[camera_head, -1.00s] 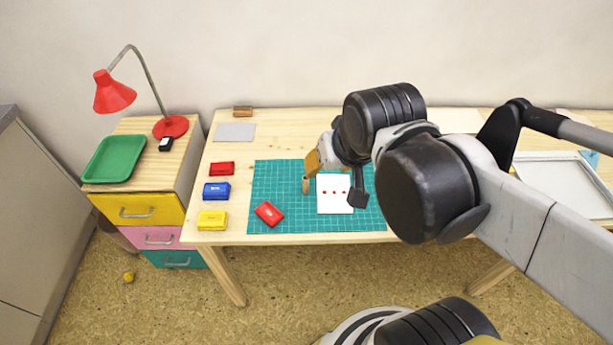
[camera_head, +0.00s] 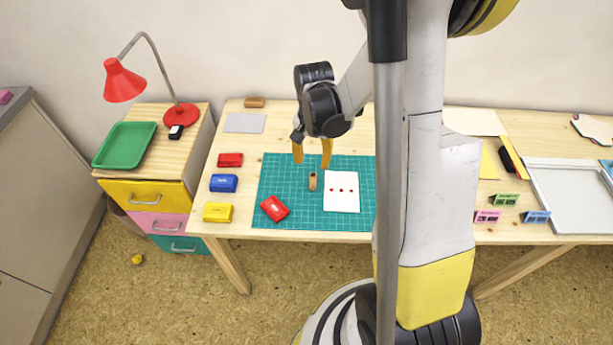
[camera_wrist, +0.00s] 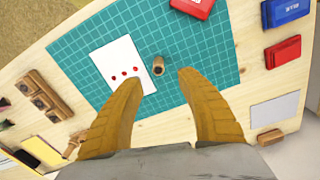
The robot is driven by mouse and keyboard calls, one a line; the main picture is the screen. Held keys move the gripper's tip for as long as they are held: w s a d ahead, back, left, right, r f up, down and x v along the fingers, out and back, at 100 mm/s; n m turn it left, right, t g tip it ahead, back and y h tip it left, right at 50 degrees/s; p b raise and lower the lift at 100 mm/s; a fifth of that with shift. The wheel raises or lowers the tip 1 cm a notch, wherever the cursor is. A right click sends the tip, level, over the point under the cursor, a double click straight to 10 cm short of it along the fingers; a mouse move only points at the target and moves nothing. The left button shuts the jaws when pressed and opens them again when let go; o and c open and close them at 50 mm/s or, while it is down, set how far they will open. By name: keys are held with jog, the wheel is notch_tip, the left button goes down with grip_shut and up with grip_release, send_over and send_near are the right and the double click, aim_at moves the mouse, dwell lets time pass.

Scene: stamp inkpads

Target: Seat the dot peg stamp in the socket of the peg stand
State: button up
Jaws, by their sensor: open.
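The dot peg stamp (camera_head: 313,182), a small wooden peg, stands on the green mat just left of a white sheet with three red dots. It also shows in the wrist view (camera_wrist: 158,66). My gripper (camera_head: 312,158) is open and empty, its orange fingers pointing down above and behind the peg. In the wrist view the peg lies just beyond the gap between the fingertips (camera_wrist: 160,82), apart from both. A wooden block with several dark openings (camera_wrist: 45,95) lies beyond the sheet, possibly the peg stand. My arm hides that area in the head view.
A red inkpad (camera_head: 274,208) lies on the cutting mat (camera_head: 280,170). Red, blue and yellow pads line the table's left side. A grey sheet (camera_head: 245,123) and small wooden block (camera_head: 254,102) are behind.

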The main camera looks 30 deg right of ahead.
aim_at(313, 174)
notch_tip(313, 174, down, 10)
jog(key=b, duration=0.4)
jog(key=shift+s+d+r, duration=0.1)
jog(key=shift+d+r, duration=0.05)
jog(key=shift+r, duration=0.15)
grip_shut()
